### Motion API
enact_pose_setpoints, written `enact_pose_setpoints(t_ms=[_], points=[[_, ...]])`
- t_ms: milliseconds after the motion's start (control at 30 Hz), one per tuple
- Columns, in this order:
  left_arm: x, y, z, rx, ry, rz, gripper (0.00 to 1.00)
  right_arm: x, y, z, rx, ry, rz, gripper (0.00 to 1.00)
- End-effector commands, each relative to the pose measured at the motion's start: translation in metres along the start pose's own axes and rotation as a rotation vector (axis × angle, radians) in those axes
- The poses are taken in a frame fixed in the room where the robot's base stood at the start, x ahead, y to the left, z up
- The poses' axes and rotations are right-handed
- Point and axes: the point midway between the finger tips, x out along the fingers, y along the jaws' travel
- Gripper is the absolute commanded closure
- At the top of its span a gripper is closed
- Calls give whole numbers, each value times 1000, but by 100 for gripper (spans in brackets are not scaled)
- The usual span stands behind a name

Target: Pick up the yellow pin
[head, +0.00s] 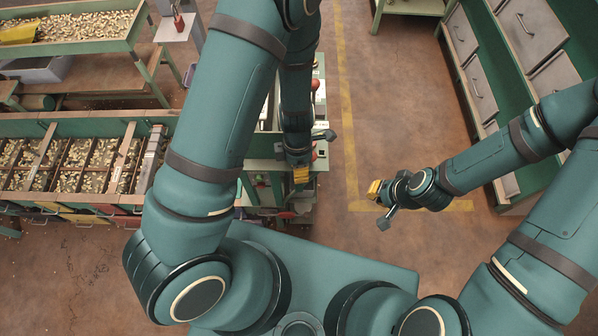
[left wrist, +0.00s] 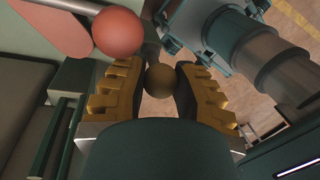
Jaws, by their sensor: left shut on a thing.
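In the left wrist view a dull yellow-brown round knob (left wrist: 160,80), which I take for the yellow pin, sits between the two yellow-padded fingers of my left gripper (left wrist: 158,92). The gripper is shut on it. The rest of the pin is hidden or in shadow. In the head view my left gripper (head: 300,175) points down beside the green machine, and the pin cannot be made out there. My right gripper (head: 375,190) hangs over open floor at the right, far from the pin; its finger gap is not clear.
A red ball knob (left wrist: 118,33) is close to my left fingers, up and left. The green machine (head: 308,190) stands partly behind my left arm. A sorting table (head: 125,200) with nuts is at left, grey drawers (head: 481,92) at right. The floor between is clear.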

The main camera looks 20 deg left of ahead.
Motion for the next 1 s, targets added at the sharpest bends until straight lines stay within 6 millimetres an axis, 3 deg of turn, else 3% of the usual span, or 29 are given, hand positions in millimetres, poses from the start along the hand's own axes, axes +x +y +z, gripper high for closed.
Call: enact_pose_setpoints(t_ms=[433,800,1000], points=[[-9,0,1,0,-3,6,100,-2,-1,0,0,0,0,100],[-75,-13,2,1,-5,7,100,-20,-7,-2,-1,-1,-3,100],[-97,-18,1,0,-4,5,100,-25,-9,-4,-2,-1,-3,100]])
